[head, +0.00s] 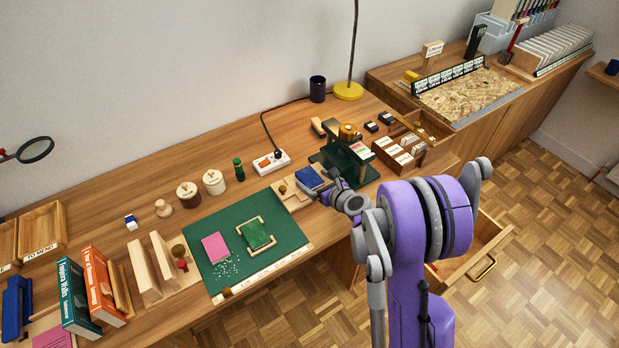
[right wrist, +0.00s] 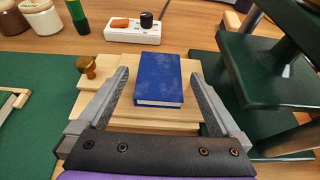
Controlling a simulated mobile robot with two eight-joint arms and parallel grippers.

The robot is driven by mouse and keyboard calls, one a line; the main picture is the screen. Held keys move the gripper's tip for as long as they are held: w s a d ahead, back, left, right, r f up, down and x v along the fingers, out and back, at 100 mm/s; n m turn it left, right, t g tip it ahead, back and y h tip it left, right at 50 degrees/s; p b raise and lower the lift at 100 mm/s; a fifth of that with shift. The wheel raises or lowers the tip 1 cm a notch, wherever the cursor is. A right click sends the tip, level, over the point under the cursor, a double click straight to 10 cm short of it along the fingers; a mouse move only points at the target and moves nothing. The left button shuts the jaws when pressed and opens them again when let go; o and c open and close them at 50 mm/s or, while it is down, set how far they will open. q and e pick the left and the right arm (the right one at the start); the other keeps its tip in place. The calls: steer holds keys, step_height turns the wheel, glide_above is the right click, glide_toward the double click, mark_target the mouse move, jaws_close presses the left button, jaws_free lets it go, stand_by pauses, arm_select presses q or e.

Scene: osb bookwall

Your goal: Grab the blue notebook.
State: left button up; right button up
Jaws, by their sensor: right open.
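The blue notebook (right wrist: 159,78) lies flat on a light wooden board in the right wrist view, its cover up and its page edge toward me. It also shows in the head view (head: 309,178), partly hidden by my right gripper. My right gripper (right wrist: 160,85) is open, with one finger on each side of the notebook and a gap on both sides. It also shows in the head view (head: 325,190), reaching in from the lower right. The fingers do not appear to touch the notebook. My left gripper is not in view.
A dark green press (head: 345,160) stands close on the right of the notebook. A brass knob (right wrist: 87,66) sits on the board at left. A power strip (right wrist: 132,32) lies behind. A green mat (head: 207,262) with a pink notebook (head: 215,247) lies to the left.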

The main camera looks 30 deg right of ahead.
steer(key=shift+x, duration=0.8)
steer(key=c, duration=1.3)
steer(key=shift+r, duration=0.1)
steer(key=shift+c, duration=0.2)
